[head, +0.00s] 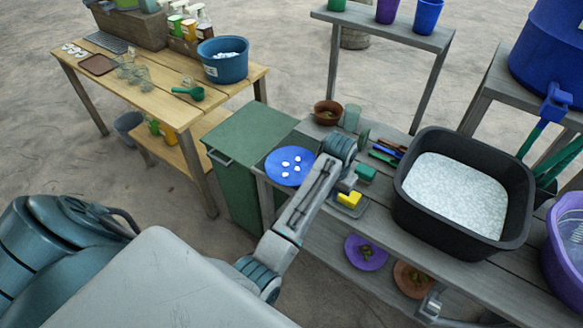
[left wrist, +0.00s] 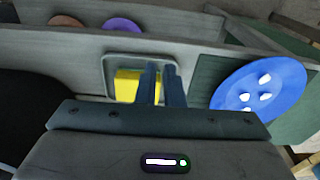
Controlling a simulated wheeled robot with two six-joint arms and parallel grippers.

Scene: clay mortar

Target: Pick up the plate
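A round blue plate (head: 272,168) with several small white pieces on it lies at the left end of the grey bench, by the green cabinet. It also shows at the right of the left wrist view (left wrist: 285,82). My left gripper (head: 350,184) is right of the plate and apart from it, near a yellow block (head: 349,199) in a grey tray.
A purple plate (head: 352,247) and a brown plate (head: 403,273) sit on the lower shelf. A black tub (head: 408,208) of white material stands right of my left gripper. A brown bowl (head: 321,112) and a glass (head: 351,117) stand behind the blue plate. The green cabinet (head: 240,135) adjoins the bench.

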